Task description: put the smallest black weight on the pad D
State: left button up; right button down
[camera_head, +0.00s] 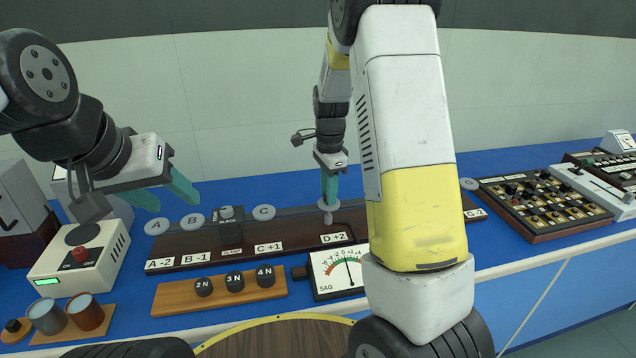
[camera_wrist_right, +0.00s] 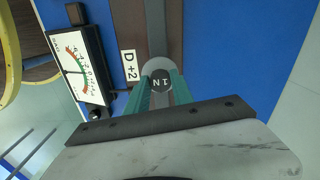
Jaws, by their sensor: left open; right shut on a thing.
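The small black weight marked 1N (camera_wrist_right: 161,82) is between the green fingers of my right gripper (camera_wrist_right: 162,92), which is shut on it. The grey disc of pad D (camera_wrist_right: 150,66) shows around the weight, beside the label D +2. I cannot tell whether the weight touches the pad. In the head view, the right fingers (camera_head: 329,195) point down at pad D (camera_head: 328,206), and they hide the weight. My left gripper (camera_head: 165,193) is open and empty above pads A (camera_head: 156,227) and B (camera_head: 192,222).
Black weights 2N (camera_head: 203,287), 3N (camera_head: 234,281) and 4N (camera_head: 264,277) stand on a wooden tray (camera_head: 180,302). A SAG gauge (camera_head: 338,271) sits below pad D. Pad C (camera_head: 264,212) is empty, right of the clamp (camera_head: 230,230). My right arm hides part of the bench.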

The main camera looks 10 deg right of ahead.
jog(key=shift+f, duration=0.25)
jog(key=c, duration=1.1)
grip_release()
notch_tip(320, 180, up, 11)
jog(key=s+r+n+t+y, duration=0.2)
jog(key=s+r+n, duration=0.2)
jog(key=s+r, duration=0.25)
jog(key=s+a+r+n+t, duration=0.2)
jog(key=s+n+t, duration=0.2)
jog(key=s+n, duration=0.8)
jog(key=s, duration=0.5)
jog(key=shift+s, duration=0.4)
